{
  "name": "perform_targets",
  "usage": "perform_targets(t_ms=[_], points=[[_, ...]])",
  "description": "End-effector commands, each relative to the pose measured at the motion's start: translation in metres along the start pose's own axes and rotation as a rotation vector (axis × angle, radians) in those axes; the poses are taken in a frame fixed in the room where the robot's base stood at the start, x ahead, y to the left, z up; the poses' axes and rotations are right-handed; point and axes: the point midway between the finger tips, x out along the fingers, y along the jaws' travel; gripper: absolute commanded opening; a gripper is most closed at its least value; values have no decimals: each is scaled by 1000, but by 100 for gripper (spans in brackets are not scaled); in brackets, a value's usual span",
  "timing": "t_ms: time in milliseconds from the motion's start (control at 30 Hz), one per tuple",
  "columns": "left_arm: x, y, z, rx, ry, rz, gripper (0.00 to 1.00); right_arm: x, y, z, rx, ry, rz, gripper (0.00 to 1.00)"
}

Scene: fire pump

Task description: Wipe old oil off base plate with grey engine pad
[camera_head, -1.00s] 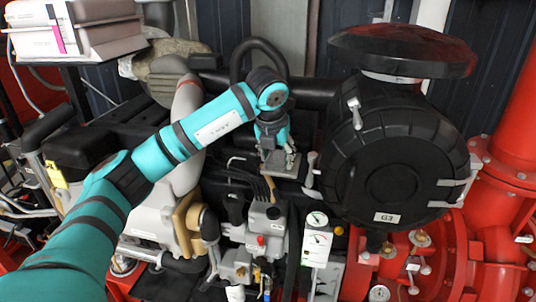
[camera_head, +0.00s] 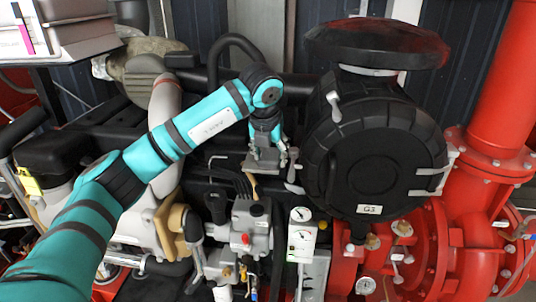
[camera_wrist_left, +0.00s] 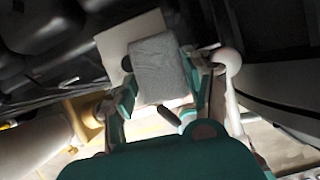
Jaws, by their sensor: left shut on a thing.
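My left gripper (camera_head: 265,158) reaches in over the middle of the engine, left of the round black housing. In the left wrist view the gripper (camera_wrist_left: 160,92) is shut on a grey engine pad (camera_wrist_left: 162,66), with one finger on each side of it. The pad lies over a pale, flat square plate (camera_wrist_left: 117,42), which may be the base plate; I cannot tell whether they touch. In the head view the pad is hard to tell apart from the grey fingers. No oil can be made out. My right gripper is not in view.
The round black housing (camera_head: 372,160) marked G3 stands close right of the gripper. Gauges (camera_head: 302,232) and a grey valve block (camera_head: 250,225) sit below it. Red pipes (camera_head: 490,90) fill the right side. A thick grey-beige hose (camera_head: 168,125) runs behind my arm.

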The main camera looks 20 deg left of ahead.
Motion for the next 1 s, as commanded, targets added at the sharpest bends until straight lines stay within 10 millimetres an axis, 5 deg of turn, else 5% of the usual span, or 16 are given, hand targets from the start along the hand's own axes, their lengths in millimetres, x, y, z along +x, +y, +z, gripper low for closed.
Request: perform_targets(t_ms=[1000], points=[[2,67,-6,1,3,2,21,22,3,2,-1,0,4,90]])
